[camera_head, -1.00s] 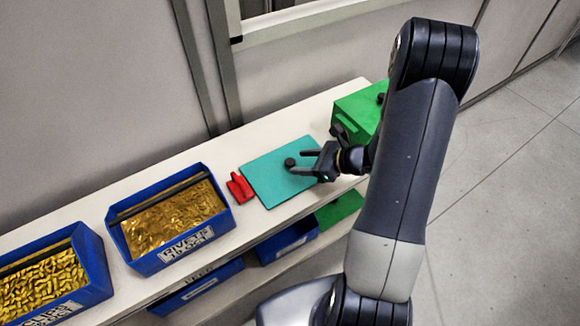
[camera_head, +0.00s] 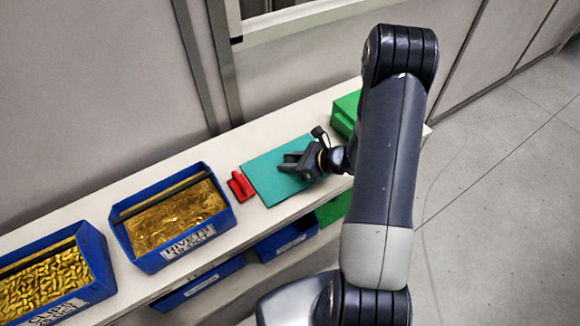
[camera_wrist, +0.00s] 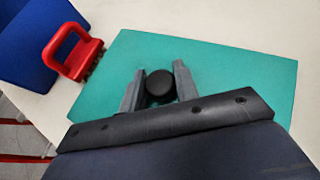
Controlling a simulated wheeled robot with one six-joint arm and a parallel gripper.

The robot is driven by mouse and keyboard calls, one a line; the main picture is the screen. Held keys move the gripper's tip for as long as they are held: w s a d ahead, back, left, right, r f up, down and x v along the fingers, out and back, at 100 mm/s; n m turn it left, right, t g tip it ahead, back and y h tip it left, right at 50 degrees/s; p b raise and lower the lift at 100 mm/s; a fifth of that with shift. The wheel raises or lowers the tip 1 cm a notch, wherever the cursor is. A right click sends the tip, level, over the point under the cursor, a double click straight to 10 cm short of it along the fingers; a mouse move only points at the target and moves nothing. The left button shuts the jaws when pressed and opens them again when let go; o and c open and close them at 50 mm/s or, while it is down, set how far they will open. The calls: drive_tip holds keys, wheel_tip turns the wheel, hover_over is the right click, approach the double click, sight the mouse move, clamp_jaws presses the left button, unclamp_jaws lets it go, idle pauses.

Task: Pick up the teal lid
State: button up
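The teal lid (camera_head: 268,180) is a flat square panel lying on the white shelf, between the red handle piece and the green box. It also fills the middle of the wrist view (camera_wrist: 225,70). A round black knob (camera_wrist: 160,86) stands on the lid. My gripper (camera_head: 286,162) is over the lid. In the wrist view my gripper (camera_wrist: 158,80) has its two grey fingers on either side of the knob, the left one close to it or touching. A narrow gap seems to show at the right finger. In the head view the fingers hide the knob.
A red handle-shaped piece (camera_head: 240,187) sits just left of the lid. Blue bins (camera_head: 172,222) of gold-coloured small parts stand further left. A green box (camera_head: 346,112) stands to the right, partly behind my arm. More blue bins (camera_head: 287,240) are on the lower shelf.

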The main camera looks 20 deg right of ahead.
drive_tip(key=c, duration=0.5)
drive_tip(key=shift+c, duration=0.2)
